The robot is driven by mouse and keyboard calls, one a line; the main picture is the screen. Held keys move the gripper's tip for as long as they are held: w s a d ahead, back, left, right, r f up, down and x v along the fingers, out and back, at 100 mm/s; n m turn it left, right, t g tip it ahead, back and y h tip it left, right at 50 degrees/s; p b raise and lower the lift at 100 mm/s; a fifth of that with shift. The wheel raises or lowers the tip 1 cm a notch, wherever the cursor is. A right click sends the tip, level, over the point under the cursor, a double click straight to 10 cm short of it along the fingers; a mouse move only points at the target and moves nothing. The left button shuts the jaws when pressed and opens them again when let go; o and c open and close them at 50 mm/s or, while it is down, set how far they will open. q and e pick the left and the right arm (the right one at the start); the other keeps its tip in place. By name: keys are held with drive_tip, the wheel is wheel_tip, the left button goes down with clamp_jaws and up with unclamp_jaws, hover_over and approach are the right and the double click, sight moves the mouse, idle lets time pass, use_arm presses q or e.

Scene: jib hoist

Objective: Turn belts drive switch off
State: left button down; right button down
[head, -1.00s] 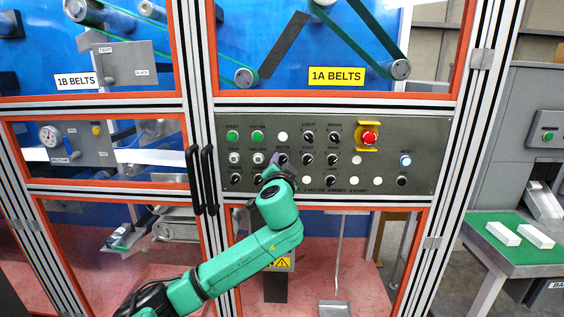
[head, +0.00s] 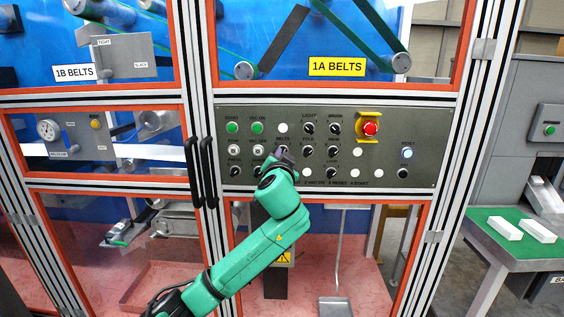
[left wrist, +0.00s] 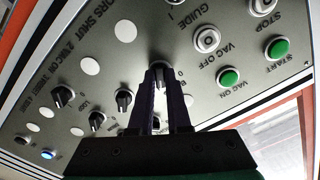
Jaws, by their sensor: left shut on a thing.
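The belts drive switch is a black rotary knob (left wrist: 159,70) on the grey control panel (head: 400,190), under a "BELTS" label in the head view. My left gripper (left wrist: 161,80) is at this knob, its two dark fingers shut on it, one on each side. In the head view my left gripper (head: 281,153) covers most of the knob, so its pointer cannot be read. In the left wrist view the panel shows upside down and the knob's lower part is hidden between the fingers. My right gripper is in neither view.
Other black knobs (head: 307,151) sit close to the right. Green and white buttons (head: 232,127) are at the left. A red emergency stop (head: 370,128) in a yellow guard is further right. Black door handles (head: 208,172) stand left of the panel.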

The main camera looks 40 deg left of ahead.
use_arm(q)
drive_tip(key=shift+d+n+b, duration=0.1)
drive_tip(key=shift+n+b, duration=3.05)
drive_tip(key=shift+n, duration=4.65)
drive_tip(key=c, duration=0.9)
unclamp_jaws()
drive_tip(key=shift+o, duration=0.2)
